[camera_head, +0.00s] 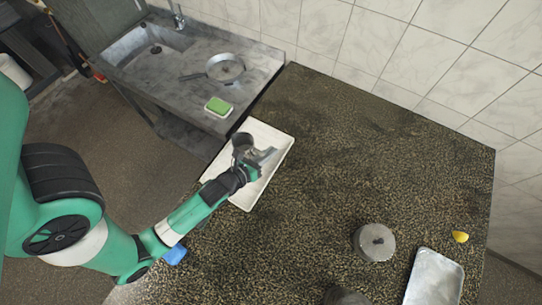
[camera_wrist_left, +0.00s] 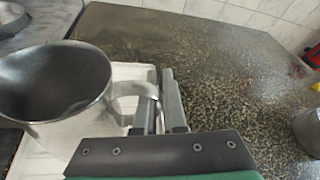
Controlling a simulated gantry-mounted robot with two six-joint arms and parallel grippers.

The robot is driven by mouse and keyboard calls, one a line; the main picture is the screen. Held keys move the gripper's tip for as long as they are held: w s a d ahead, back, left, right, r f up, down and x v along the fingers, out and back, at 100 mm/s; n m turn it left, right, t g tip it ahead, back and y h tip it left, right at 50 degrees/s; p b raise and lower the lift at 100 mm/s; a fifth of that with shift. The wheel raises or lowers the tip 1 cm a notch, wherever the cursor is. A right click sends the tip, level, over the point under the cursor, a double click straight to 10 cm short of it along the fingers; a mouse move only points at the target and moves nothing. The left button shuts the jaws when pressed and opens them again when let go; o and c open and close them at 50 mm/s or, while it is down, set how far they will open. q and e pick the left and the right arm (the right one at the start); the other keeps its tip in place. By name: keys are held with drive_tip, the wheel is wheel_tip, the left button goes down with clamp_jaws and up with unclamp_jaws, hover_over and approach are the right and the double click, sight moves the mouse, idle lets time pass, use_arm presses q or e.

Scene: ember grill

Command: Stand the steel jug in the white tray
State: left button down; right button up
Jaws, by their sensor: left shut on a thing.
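The steel jug (camera_head: 241,142) is over the white tray (camera_head: 276,138) in the head view. It also shows large at the left of the left wrist view (camera_wrist_left: 62,117), upright with its open mouth up. My left gripper (camera_head: 254,172) is shut on the jug's handle (camera_wrist_left: 128,90), with its fingers (camera_wrist_left: 159,103) at the right of the jug. The white tray lies at the left edge of the dark counter, and part of it shows behind the jug in the wrist view (camera_wrist_left: 133,72). I cannot tell whether the jug's base touches the tray. My right gripper is not in view.
A lidded metal pot (camera_head: 375,243), a grey metal tray (camera_head: 436,280) and a yellow lemon piece (camera_head: 460,237) are at the right. A blue object (camera_head: 175,254) lies near my left forearm. The sink unit holds a pan (camera_head: 225,68) and green sponge (camera_head: 218,106). The counter's middle (camera_head: 340,150) is clear.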

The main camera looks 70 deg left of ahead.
use_arm(q)
drive_tip(key=shift+w+a+f+b, duration=0.15)
drive_tip(key=shift+f+b, duration=0.1)
drive_tip(key=shift+f, duration=0.45)
drive_tip(key=shift+w+f+b, duration=0.15)
drive_tip(key=shift+f+b, duration=0.05)
drive_tip(key=shift+f, duration=0.45)
drive_tip(key=shift+w+a+f+b, duration=0.15)
drive_tip(key=shift+f+b, duration=0.1)
drive_tip(key=shift+f, duration=0.45)
drive_tip(key=shift+f, duration=0.2)
drive_tip(key=c, duration=1)
unclamp_jaws()
drive_tip(key=shift+r, duration=0.1)
